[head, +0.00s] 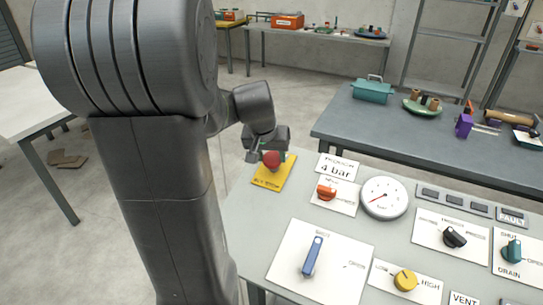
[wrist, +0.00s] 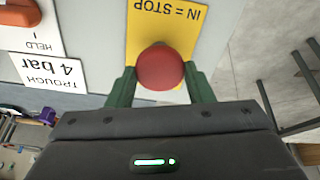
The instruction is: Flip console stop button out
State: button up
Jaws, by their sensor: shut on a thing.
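The red mushroom-shaped stop button (head: 271,159) sits on a yellow label plate (head: 272,178) at the console's far left corner. In the wrist view the button (wrist: 160,67) is in the middle, and the yellow plate (wrist: 185,25) reads "IN = STOP". My gripper (head: 264,155) is at the button, with its green fingers (wrist: 160,85) on either side of the red cap, shut on it. The fingertips are partly hidden beside and behind the cap. How far the button stands out from the plate cannot be told.
The console (head: 255,215) carries an orange knob (head: 326,193), a pressure gauge (head: 384,198), a blue lever (head: 312,257), a yellow knob (head: 405,280), a black knob (head: 453,237) and a teal knob (head: 512,250). A grey workbench (head: 420,135) with tools stands behind. Open floor lies beyond the console's left edge.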

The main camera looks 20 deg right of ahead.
jog(key=o, duration=1.4)
jog(key=shift+r, duration=0.15)
jog(key=v, duration=1.3)
jog(key=shift+s+r, duration=0.1)
jog(key=shift+r, duration=0.3)
jog(key=shift+f, duration=0.1)
jog(key=x, duration=1.5)
jog(key=shift+a+f, duration=0.1)
jog(key=shift+a, duration=0.05)
